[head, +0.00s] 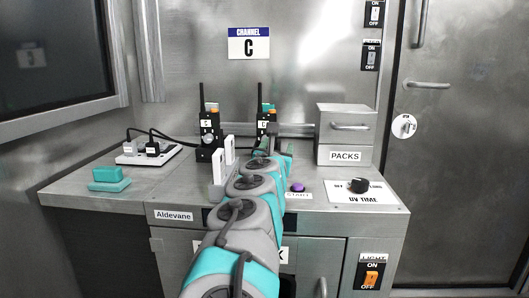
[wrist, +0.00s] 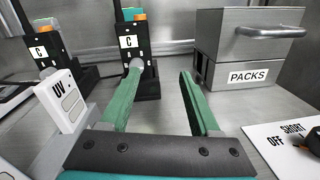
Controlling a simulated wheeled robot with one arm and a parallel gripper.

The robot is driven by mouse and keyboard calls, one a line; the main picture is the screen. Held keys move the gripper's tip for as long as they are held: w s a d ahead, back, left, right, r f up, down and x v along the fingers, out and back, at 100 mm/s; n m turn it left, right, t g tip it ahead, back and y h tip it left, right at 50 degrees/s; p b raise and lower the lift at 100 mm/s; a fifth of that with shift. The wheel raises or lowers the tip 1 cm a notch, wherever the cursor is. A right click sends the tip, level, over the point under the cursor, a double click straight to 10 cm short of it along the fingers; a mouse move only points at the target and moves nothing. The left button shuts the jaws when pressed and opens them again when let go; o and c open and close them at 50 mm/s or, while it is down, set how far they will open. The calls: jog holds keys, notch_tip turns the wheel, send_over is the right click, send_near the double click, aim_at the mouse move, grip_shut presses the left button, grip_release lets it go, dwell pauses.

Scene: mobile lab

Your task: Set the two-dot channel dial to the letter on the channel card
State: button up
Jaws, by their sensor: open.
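The channel card (head: 248,44) on the back wall shows a large C. Two black radios stand on the bench below it: a left radio (wrist: 48,50) and a right radio (wrist: 134,42). Each has a small C label and a grey dial low on its front, the left dial (wrist: 49,72) and the right dial (wrist: 136,64). Dot marks are too small to make out, as are the dial settings. My gripper (wrist: 161,74) is open and empty, in front of the right radio. Its left fingertip overlaps the right dial; contact is unclear. In the head view my arm partly hides the right radio.
A purple button (head: 298,188) is near my arm. A power strip (head: 149,153) lies left.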

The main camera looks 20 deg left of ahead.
jog(key=d+m+h, duration=0.2)
jog(key=d+m, duration=0.3)
jog(key=d, duration=0.3)
jog(key=w+d+m+g+h+b, duration=0.1)
jog(key=d+m+h, duration=0.1)
jog(key=d+m, duration=0.4)
jog(key=w+d+m+g+h+b, duration=0.1)
jog(key=d+m+h, duration=0.1)
jog(key=d+m, duration=0.4)
jog(key=shift+d+r+h, duration=0.15)
jog(key=shift+d+h, duration=0.15)
jog(key=shift+d, duration=1.7)
jog(key=shift+s+d+f+m+g+b, duration=0.15)
jog(key=shift+d+f+m+g+b, duration=0.15)
jog(key=shift+d+m+g, duration=0.3)
jog(key=shift+d, duration=0.2)
